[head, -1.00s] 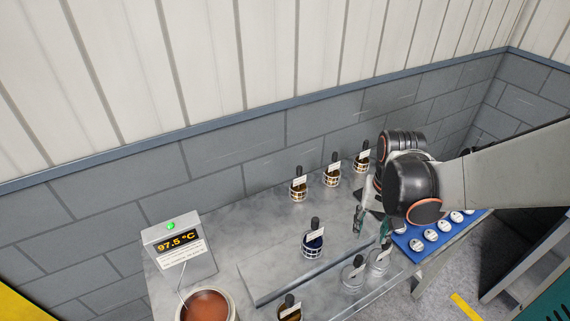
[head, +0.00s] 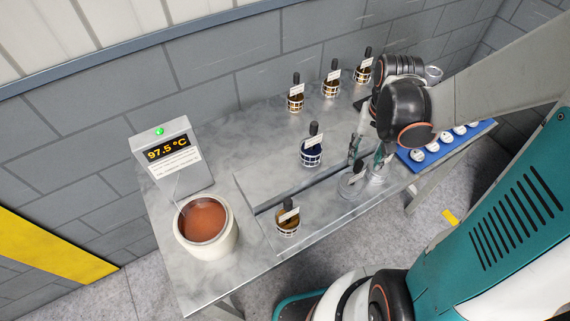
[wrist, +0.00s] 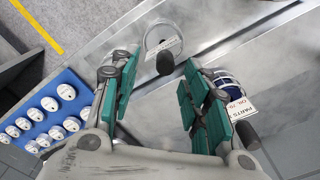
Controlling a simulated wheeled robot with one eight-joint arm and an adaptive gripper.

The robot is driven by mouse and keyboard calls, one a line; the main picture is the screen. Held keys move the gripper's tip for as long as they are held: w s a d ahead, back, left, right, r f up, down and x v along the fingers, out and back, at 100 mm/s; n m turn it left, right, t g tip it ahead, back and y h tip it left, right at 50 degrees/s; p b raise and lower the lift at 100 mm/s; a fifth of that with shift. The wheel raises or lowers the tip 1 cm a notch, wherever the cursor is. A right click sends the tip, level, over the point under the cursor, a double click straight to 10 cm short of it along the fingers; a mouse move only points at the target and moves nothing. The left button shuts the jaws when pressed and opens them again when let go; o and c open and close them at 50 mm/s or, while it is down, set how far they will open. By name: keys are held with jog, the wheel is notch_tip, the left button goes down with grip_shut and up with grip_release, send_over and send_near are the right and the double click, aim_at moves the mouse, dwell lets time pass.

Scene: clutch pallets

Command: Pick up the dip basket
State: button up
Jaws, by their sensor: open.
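Several small wire baskets with black upright handles and white tags stand on the grey bench; which one the task means I cannot tell. One with dark blue contents (head: 311,154) stands mid-bench. A brown one (head: 288,222) stands at the front, and three amber ones (head: 296,102) along the back. A clear round holder (head: 350,187) with a black handle stands below my gripper (head: 368,152); another clear one is partly hidden by the fingers. In the wrist view my gripper (wrist: 160,75) is open and empty. The clear holder (wrist: 158,32) lies beyond its fingertips, the blue basket beside the right finger.
A pot of red-brown liquid (head: 205,222) stands at the bench's left end, before a display box (head: 172,155) reading 97.5 °C. A blue tray of white round pieces (head: 442,147) lies at the right end. A raised ledge runs along the bench.

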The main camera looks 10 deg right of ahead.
aim_at(360, 162)
jog(key=f+b, duration=0.2)
jog(key=f, duration=0.1)
jog(key=f+b, duration=0.1)
jog(key=f, duration=0.1)
jog(key=shift+w+a+b, duration=0.25)
jog(key=shift+a+b, duration=0.05)
jog(key=shift+b, duration=0.05)
grip_shut()
